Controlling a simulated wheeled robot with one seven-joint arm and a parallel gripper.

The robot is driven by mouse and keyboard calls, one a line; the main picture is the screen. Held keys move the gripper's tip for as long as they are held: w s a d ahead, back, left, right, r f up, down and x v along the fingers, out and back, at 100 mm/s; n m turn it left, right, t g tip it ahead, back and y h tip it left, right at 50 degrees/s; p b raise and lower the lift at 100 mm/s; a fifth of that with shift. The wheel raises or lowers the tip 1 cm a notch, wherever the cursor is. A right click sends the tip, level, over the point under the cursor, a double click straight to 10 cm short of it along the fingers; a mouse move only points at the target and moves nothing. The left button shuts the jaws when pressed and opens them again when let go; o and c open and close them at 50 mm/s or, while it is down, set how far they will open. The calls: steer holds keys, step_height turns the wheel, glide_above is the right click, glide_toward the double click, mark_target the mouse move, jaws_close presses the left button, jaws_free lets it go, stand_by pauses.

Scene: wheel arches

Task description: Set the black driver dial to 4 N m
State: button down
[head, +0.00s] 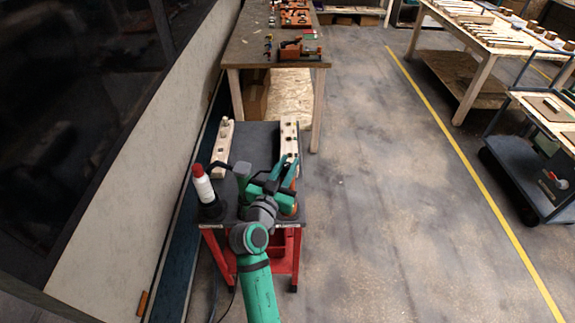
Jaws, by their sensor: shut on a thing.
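My green arm reaches over the near end of a small dark-topped cart (262,138). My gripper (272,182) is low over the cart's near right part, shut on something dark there. The held part is small and mostly hidden by my wrist. It seems to belong to the black driver, but I cannot make out its outline. The dial's marks and its setting cannot be read from this view. Teal and orange parts stand close around the gripper at the right edge of the cart.
A white bottle with a red cap (203,184) stands at the cart's near left corner. Two pale blocks with holes, left (222,148) and right (289,136), lie on the cart. A workbench (262,50) stands behind.

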steer(key=shift+d+n+t+y, duration=0.1)
steer(key=shift+n+t+y, duration=0.35)
steer(key=shift+y, duration=0.45)
steer(key=shift+n+t+y, duration=0.25)
steer(key=shift+n+y, duration=1.9)
steer(key=shift+y, duration=0.95)
steer(key=shift+n+g+y, duration=0.55)
steer(key=shift+n+y, duration=0.7)
steer(key=shift+y, duration=0.65)
steer(key=shift+n+g+y, duration=0.55)
steer(key=shift+n+y, duration=0.7)
steer(key=shift+y, duration=0.65)
steer(key=n+g+y, duration=0.6)
steer(key=shift+g+y, duration=0.4)
steer(key=shift+n+g+y, duration=0.9)
steer(key=shift+n+g, duration=0.8)
steer(key=shift+g, duration=0.6)
steer(key=shift+f+g, duration=0.15)
steer(key=shift+g, duration=0.15)
steer(key=c, duration=1.6)
jaws_free()
steer(key=shift+o, duration=0.2)
